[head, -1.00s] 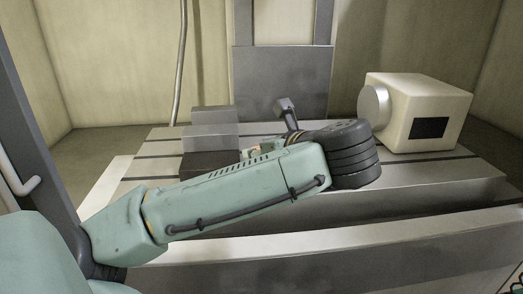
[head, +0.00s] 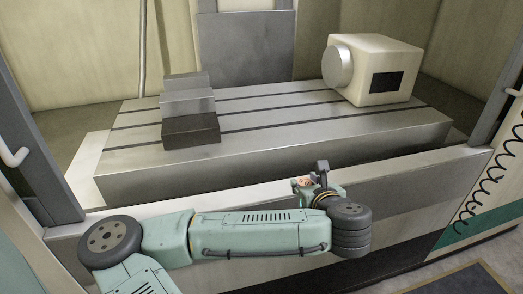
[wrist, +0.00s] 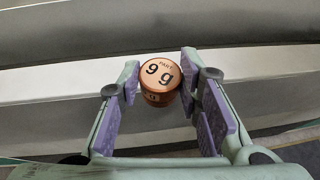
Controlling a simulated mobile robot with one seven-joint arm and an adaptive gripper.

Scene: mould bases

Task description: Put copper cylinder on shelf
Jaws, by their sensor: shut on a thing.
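The copper cylinder (wrist: 161,88) has a round top marked "PART 9 g" in the wrist view. My gripper (wrist: 160,84) is shut on it, with one purple-padded finger on each side near the tips. In the head view, a small copper-coloured patch of the cylinder (head: 304,181) shows at my gripper (head: 307,186), in front of the machine table. Most of it is hidden by the gripper there. I cannot make out a shelf in either view.
The slotted metal machine table (head: 270,115) stands behind my gripper. It bears grey stepped blocks (head: 190,130) at left and a cream box with a round metal face (head: 385,65) at right. A front ledge (head: 400,168) runs before it. A coiled black cable (head: 478,200) hangs at right.

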